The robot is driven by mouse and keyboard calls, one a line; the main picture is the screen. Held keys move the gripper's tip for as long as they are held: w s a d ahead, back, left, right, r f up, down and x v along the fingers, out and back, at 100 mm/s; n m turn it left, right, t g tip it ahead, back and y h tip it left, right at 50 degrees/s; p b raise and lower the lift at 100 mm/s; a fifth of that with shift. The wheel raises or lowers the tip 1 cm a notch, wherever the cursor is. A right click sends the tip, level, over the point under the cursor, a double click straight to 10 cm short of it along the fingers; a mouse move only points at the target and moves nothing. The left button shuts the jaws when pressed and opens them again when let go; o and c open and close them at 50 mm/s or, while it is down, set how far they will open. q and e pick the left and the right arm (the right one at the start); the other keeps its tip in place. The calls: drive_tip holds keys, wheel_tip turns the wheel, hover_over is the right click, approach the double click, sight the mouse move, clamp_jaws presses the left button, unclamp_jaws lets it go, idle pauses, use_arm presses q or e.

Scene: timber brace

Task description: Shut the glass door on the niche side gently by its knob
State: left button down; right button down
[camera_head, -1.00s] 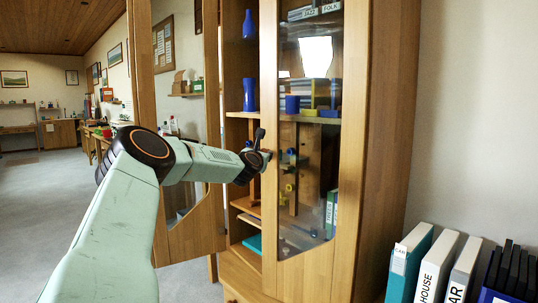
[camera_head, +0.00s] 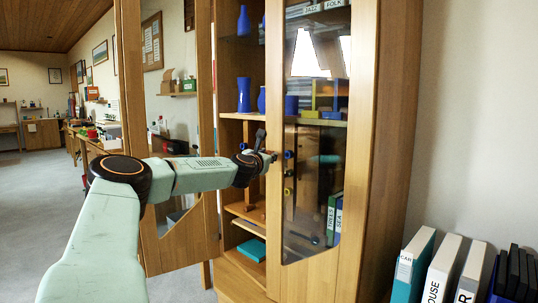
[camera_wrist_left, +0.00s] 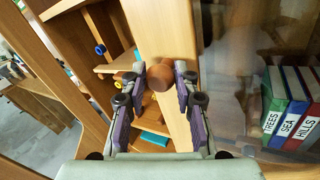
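The glass door (camera_head: 278,110) has a wooden frame and stands at the right half of the tall wooden cabinet. Its round brown knob (camera_wrist_left: 160,77) shows in the left wrist view, between the fingertips. My left gripper (camera_head: 268,156) reaches the door's left edge at mid height. In the head view the gripper hides the knob. Whether the door is fully flush with the cabinet is hard to tell. My right gripper is not in view.
The other door (camera_head: 135,90) of the cabinet stands open at the left, close to my left forearm. Shelves hold blue vases (camera_head: 243,94). Binders (camera_head: 437,268) stand at the lower right. The floor (camera_head: 45,190) at the left is clear.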

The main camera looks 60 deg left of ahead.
sight(268, 123)
use_arm(q)
drive_tip(key=shift+s+a+r, duration=0.2)
drive_tip(key=shift+a+r, duration=0.05)
drive_tip(key=shift+a, duration=0.4)
drive_tip(key=c, duration=1.4)
unclamp_jaws()
drive_tip(key=shift+f, duration=0.1)
drive_tip(key=o, duration=0.3)
drive_tip(key=shift+a+f, duration=0.1)
drive_tip(key=shift+f, duration=0.05)
drive_tip(key=shift+o, duration=0.5)
drive_tip(key=shift+w, duration=0.1)
wheel_tip(268, 123, up, 10)
drive_tip(key=shift+f, duration=0.1)
